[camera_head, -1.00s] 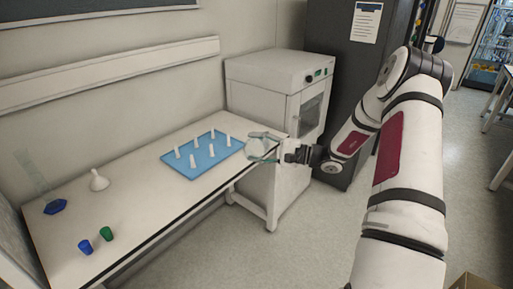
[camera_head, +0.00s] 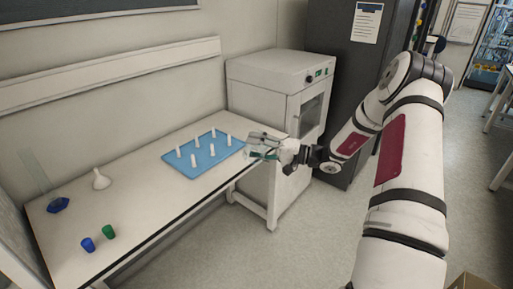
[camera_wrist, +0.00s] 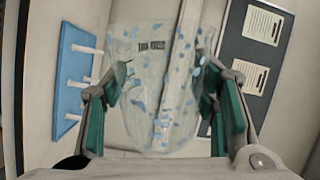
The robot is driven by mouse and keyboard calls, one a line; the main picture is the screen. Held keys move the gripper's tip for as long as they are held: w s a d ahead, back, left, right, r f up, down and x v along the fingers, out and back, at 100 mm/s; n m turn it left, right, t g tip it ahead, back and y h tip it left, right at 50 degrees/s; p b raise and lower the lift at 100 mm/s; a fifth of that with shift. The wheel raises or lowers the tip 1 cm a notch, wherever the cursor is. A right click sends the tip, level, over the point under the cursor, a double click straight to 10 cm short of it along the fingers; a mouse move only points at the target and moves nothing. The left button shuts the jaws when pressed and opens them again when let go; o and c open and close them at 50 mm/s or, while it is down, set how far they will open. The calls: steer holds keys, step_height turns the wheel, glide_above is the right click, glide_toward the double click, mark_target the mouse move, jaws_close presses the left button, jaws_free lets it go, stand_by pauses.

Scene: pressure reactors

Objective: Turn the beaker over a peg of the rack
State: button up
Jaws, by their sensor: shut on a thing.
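The clear beaker (camera_wrist: 160,105) fills the middle of the wrist view, with dark print and pale blue specks on its wall. My gripper (camera_wrist: 163,88) is shut on it, with a green pad on either side. In the head view my gripper (camera_head: 264,150) is beside the right end of the rack, at the table's right end; the beaker is hard to make out there. The rack (camera_head: 180,164) is a blue board with several upright white pegs, all bare. Part of the rack also shows at the left of the wrist view (camera_wrist: 71,68), tilted on its side.
A white funnel (camera_head: 101,180), a dark blue item (camera_head: 58,205), a blue cup (camera_head: 88,245) and a green cup (camera_head: 109,232) stand on the table's left part. A white oven-like cabinet (camera_head: 270,72) stands behind my gripper. The table between funnel and rack is clear.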

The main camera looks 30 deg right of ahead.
steer(key=n+p, duration=0.1)
steer(key=n, duration=0.3)
steer(key=shift+n, duration=1.4)
steer(key=n+p, duration=0.1)
steer(key=n, duration=0.2)
steer(key=shift+s+r+n+p, duration=0.1)
steer(key=shift+n+p, duration=0.2)
steer(key=n+p, duration=0.1)
steer(key=n, duration=0.2)
steer(key=shift+w, duration=0.25)
